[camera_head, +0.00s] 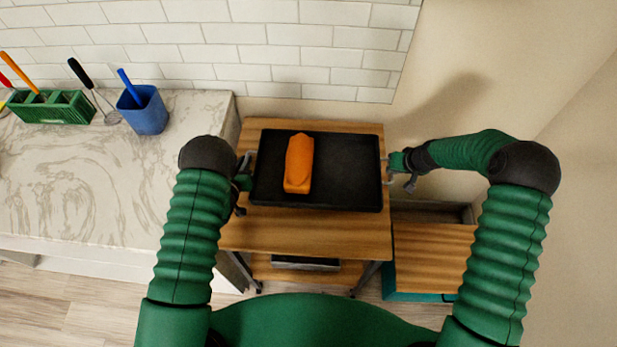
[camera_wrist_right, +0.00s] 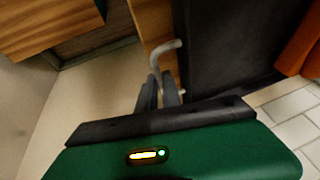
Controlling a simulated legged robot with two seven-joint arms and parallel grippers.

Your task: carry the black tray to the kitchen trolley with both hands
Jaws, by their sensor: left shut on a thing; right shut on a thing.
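The black tray (camera_head: 345,170) is level over the back part of the wooden top of the kitchen trolley (camera_head: 305,235). I cannot tell whether it touches the top. An orange loaf-like object (camera_head: 299,163) lies in the tray's left half. My left gripper (camera_head: 246,172) is at the tray's left end, shut on its handle, partly hidden by my arm. My right gripper (camera_head: 391,170) is shut on the handle at the right end. In the right wrist view, the fingers (camera_wrist_right: 159,92) close around the grey handle (camera_wrist_right: 161,58) beside the tray's dark wall (camera_wrist_right: 205,55).
A marble counter (camera_head: 80,185) stands left of the trolley, with a blue utensil cup (camera_head: 144,112) and a green rack (camera_head: 50,108) on it. A wood-topped cabinet (camera_head: 432,258) stands close at the right. Tiled wall is behind. The trolley top's front part is clear.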

